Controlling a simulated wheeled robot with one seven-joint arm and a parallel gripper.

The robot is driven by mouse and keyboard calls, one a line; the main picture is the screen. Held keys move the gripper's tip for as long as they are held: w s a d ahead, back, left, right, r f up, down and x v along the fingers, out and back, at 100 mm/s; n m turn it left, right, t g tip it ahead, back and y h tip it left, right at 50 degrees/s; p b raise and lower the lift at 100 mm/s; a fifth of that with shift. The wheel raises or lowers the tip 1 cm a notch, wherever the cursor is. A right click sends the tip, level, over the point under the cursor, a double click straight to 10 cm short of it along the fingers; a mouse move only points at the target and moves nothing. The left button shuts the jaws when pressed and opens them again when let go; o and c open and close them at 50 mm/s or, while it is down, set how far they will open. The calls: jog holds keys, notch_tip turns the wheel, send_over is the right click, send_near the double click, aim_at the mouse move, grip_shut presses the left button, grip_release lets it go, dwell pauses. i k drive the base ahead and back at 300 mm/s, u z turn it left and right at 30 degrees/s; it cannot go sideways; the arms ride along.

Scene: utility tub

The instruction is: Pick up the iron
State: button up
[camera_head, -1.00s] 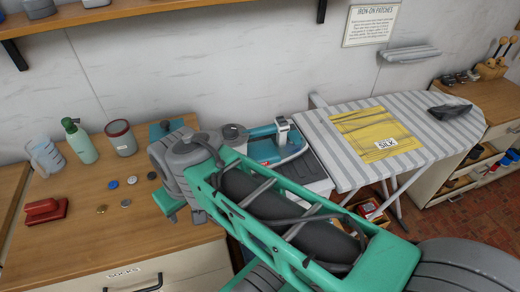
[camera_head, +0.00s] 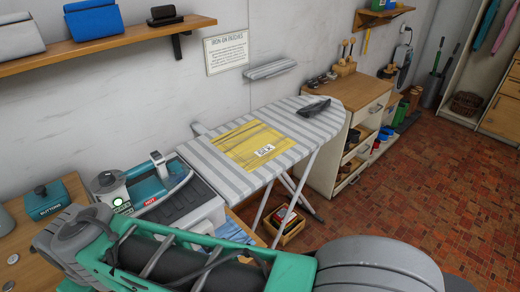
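The iron (camera_head: 160,184) is teal and grey with a raised handle. It sits on a unit with a dark top and white sides at the left end of the ironing board. A round-capped grey and teal part with a small green light (camera_head: 118,201) stands just left of it, beside a red "HOT" label. My arm crosses the lower left in front of this unit and hides part of its front. My gripper's fingers do not show, so its grip cannot be seen.
The striped ironing board (camera_head: 312,133) bears a yellow cloth (camera_head: 240,141) labelled SILK and a dark object (camera_head: 314,108). A teal buttons box (camera_head: 46,201) stands at left. A wooden crate (camera_head: 291,232) is under the board. A wall shelf (camera_head: 110,44) is above. Brick floor is clear at right.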

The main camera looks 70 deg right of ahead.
aim_at(138, 200)
jog(key=k, duration=0.65)
jog(key=u, duration=0.95)
jog(key=i, duration=1)
jog(key=z, duration=3.4)
jog(key=i, duration=0.5)
jog(key=z, duration=0.05)
